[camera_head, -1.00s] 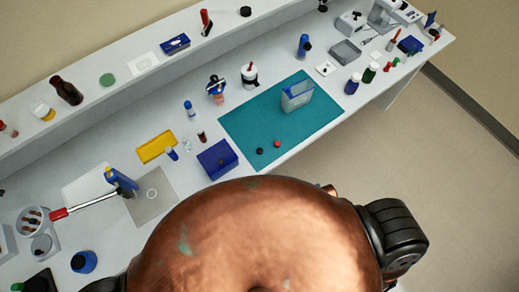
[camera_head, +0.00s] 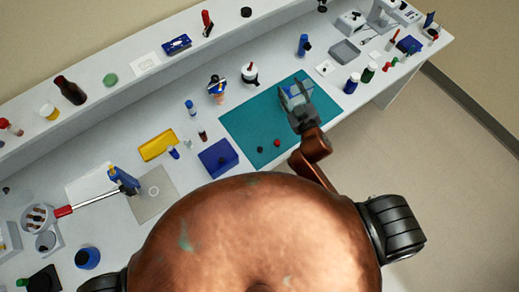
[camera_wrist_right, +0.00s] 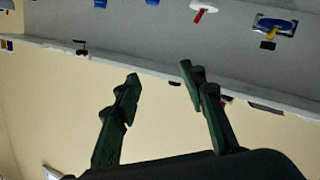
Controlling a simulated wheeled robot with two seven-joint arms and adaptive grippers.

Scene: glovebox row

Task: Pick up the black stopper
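A small black stopper (camera_head: 260,150) lies on the teal mat (camera_head: 245,122), beside a small red stopper (camera_head: 277,142). My right gripper (camera_head: 295,100) has come over the far right part of the mat and hides much of the clear blue-tinted container (camera_head: 285,92). It is up and to the right of the black stopper, apart from it. In the right wrist view my right gripper (camera_wrist_right: 160,70) has its fingers wide apart with nothing between them. I cannot make out the black stopper in that view. My left gripper is not in view.
A dark blue box (camera_head: 217,158) stands just left of the stoppers. A yellow tray (camera_head: 157,146), a white bottle with a red tip (camera_head: 250,75) and several vials stand around the mat. Another round black piece (camera_head: 246,12) sits on the back shelf.

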